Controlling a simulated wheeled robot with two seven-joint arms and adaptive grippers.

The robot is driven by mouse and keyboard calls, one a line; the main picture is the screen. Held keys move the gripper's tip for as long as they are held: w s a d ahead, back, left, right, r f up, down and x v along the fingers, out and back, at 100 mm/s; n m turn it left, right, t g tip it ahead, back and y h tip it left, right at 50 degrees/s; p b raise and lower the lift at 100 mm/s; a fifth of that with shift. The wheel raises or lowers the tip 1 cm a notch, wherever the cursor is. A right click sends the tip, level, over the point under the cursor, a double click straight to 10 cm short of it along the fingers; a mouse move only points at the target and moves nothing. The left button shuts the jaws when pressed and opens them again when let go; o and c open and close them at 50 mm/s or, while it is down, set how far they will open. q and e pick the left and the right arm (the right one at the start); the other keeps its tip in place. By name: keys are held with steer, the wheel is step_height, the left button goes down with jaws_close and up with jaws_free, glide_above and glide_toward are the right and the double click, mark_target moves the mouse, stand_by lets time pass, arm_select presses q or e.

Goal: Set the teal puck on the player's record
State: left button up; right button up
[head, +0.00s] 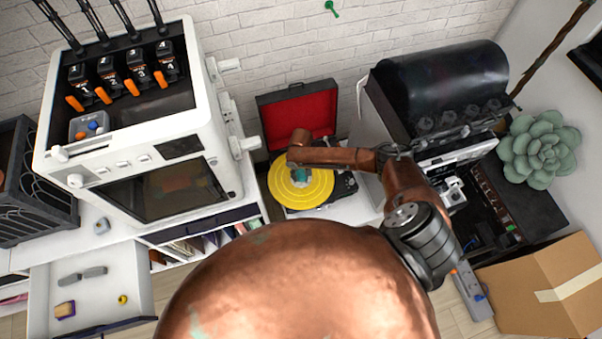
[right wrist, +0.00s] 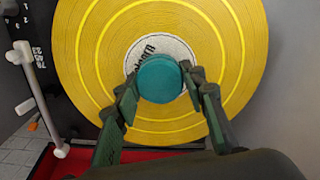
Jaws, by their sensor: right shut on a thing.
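The teal puck (right wrist: 160,78) is a short round disc between the two fingers of my right gripper (right wrist: 159,92), which is shut on it. In the right wrist view it covers part of the white label (right wrist: 140,52) of the yellow record (right wrist: 95,60). The record also shows in the head view (head: 285,196), lying on the record player, with a bit of the teal puck (head: 301,174) near its middle. My right gripper (head: 300,176) is over the record. I cannot tell whether the puck touches it. My left gripper is not in view.
The player's red-lined lid (head: 300,115) stands open behind the record. Its white tonearm (right wrist: 37,95) is beside the record in the right wrist view. A white 3D printer (head: 215,130) stands at left and a black-hooded machine (head: 440,85) at right, leaving narrow room.

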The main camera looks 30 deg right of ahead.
mark_target(301, 173)
steer(key=shift+f+b, duration=0.35)
steer(key=shift+f, duration=0.25)
steer(key=o, duration=1)
steer(key=shift+r, duration=0.1)
step_height(301, 173, up, 11)
steer(key=p, duration=1.1)
